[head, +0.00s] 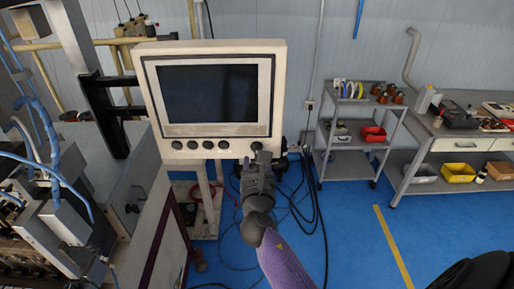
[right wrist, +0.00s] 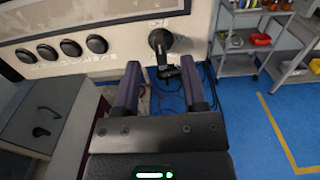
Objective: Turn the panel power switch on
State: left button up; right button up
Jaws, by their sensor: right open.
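The control panel (head: 275,48) is a cream box with a dark screen (head: 208,92) at the upper middle left of the head view. The power switch (right wrist: 160,41) is the black knob at the right end of the panel's lower row; a dark part hangs below it in the right wrist view. In the head view the switch (head: 257,146) sits just above my right gripper (head: 262,158). My right gripper (right wrist: 161,75) is open, its two fingers pointing at the panel, with the switch beyond and between the tips. Contact cannot be made out. My left gripper is out of view.
Several round black buttons (right wrist: 71,48) line the panel left of the switch. Winding machinery (head: 60,215) stands at the left. A grey shelf cart (head: 352,140) and a workbench (head: 455,142) stand at the right. Cables (head: 318,200) hang behind my right arm over blue floor.

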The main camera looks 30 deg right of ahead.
aim_at(257, 152)
jog(key=x, duration=0.4)
jog(key=shift+f, duration=0.2)
jog(key=shift+w+d+r, duration=0.1)
jog(key=shift+w, duration=0.15)
jog(key=shift+c, duration=0.3)
grip_shut()
